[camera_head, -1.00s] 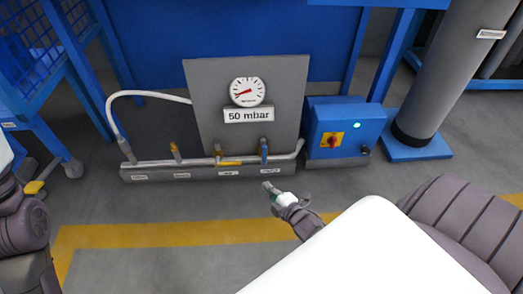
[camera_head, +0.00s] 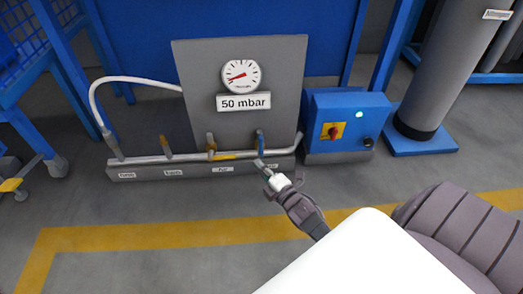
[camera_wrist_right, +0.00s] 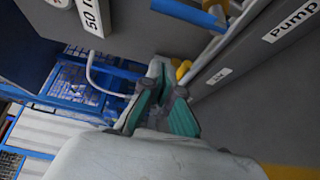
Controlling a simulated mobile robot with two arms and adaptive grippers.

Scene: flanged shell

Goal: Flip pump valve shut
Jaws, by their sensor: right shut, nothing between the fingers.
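The pump valve (camera_head: 260,142) has a blue handle and stands at the right end of the pipe manifold (camera_head: 190,157). The handle points up, across the pipe. In the right wrist view, the blue handle (camera_wrist_right: 212,8) is at the top edge, near the "Pump" label (camera_wrist_right: 292,20). My right gripper (camera_head: 264,168) is just in front of and below this valve, apart from it as far as I can tell. Its teal-padded fingers (camera_wrist_right: 168,83) are shut and empty. It partly covers the rightmost label in the head view. My left gripper is not in view.
Other valves with yellow handles (camera_head: 212,150) (camera_head: 165,147) stand left along the pipe. Behind is a grey panel with a gauge (camera_head: 241,76) and a "50 mbar" sign (camera_head: 243,102). A blue pump box (camera_head: 345,110) with a red switch stands right. The floor in front is clear.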

